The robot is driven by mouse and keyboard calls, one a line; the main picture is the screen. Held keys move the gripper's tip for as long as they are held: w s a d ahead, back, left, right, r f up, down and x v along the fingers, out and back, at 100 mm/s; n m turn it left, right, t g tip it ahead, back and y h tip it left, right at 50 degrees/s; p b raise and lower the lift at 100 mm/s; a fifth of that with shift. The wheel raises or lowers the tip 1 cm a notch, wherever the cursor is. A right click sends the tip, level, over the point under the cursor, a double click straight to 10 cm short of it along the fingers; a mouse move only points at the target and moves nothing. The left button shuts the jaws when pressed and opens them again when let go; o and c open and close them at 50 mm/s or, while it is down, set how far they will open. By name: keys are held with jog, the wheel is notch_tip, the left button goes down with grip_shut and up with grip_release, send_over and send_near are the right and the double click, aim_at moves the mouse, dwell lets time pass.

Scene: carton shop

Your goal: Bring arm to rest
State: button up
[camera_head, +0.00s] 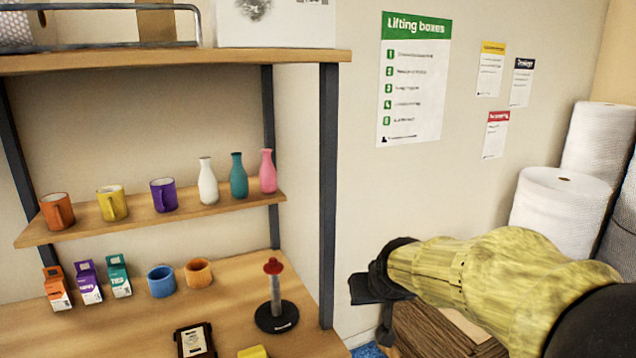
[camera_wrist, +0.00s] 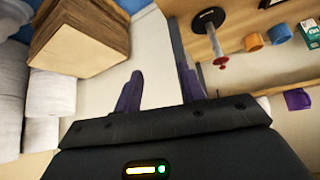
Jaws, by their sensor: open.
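My arm, in a yellow sleeve, reaches in from the right of the head view. My gripper (camera_head: 372,288) is dark and hangs in front of the wall, just right of the shelf unit's dark post. In the wrist view my gripper (camera_wrist: 158,85) shows two purple fingers spread apart with nothing between them. Pale wall shows through the gap. The fingers appear clear of the shelf unit; the exact distance is hard to tell.
A wooden bench (camera_head: 225,290) holds small boxes, an orange cup (camera_head: 198,272), a blue cup (camera_head: 161,281) and a red-topped spindle (camera_head: 275,300). Mugs and bottles line the shelf (camera_head: 130,228) above. Brown cardboard (camera_head: 440,330) and white rolls (camera_head: 560,205) stand right.

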jog(key=s+d+f+g, duration=0.2)
jog(key=s+f, duration=0.5)
jog(key=s, duration=0.1)
jog(key=s+d+f+m+g+h, duration=0.1)
jog(key=s+d+f+g, duration=0.1)
jog(key=s+f, duration=0.5)
jog(key=shift+s+d+g, duration=0.4)
jog(key=shift+s+g, duration=0.1)
jog(key=shift+s, duration=0.25)
dwell(1.5)
